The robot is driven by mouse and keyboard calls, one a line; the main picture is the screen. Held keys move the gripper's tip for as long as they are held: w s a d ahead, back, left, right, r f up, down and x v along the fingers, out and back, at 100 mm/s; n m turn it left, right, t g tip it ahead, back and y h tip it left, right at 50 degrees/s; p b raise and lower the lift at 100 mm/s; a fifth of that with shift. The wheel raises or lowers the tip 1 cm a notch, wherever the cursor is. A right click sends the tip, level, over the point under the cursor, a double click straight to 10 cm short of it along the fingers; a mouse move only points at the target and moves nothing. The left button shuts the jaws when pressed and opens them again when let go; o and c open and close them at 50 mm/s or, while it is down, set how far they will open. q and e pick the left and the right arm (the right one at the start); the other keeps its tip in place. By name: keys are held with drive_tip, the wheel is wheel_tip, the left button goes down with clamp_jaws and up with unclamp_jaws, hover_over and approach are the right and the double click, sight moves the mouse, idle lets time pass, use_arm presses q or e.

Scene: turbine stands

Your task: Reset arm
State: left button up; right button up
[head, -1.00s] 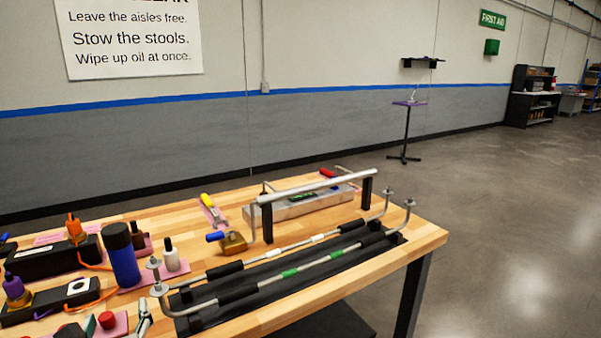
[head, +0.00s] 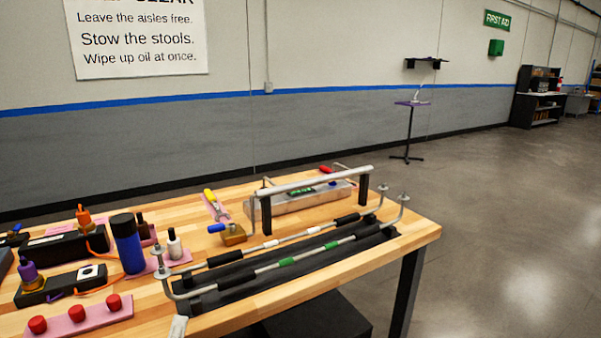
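A small light-grey tip (head: 178,328) shows at the bottom edge, in front of the workbench; it looks like a fingertip of my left gripper. The rest of that gripper is cut off, so its opening is hidden. My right gripper is not in view. The wooden workbench (head: 375,262) fills the lower middle. Two bent metal rods with black sleeves lie on a black strip (head: 255,289); the front rod has green bands (head: 287,262). I see no object held.
A blue bottle (head: 129,250), a white dropper bottle (head: 174,243), black boxes and red knobs (head: 76,313) crowd the bench's left. A padlock (head: 232,234) and a metal tray (head: 292,201) sit behind the rods. Open floor (head: 500,230) lies to the right.

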use_arm(q)
drive_tip(key=s+d+f+m+g+h, duration=0.25)
drive_tip(key=d+f+m+h, duration=0.2)
drive_tip(key=f+m, duration=0.45)
drive_tip(key=s+f+m+g, duration=0.4)
drive_tip(key=s+f+m, duration=0.1)
drive_tip(key=f, duration=0.6)
drive_tip(key=s+f+m+g, duration=0.4)
drive_tip(key=s+f, duration=0.2)
drive_tip(key=f, duration=0.6)
drive_tip(key=shift+a+f+m, duration=0.3)
drive_tip(key=shift+a+m, duration=0.1)
drive_tip(key=shift+a, duration=0.05)
drive_tip(key=shift+y, duration=0.25)
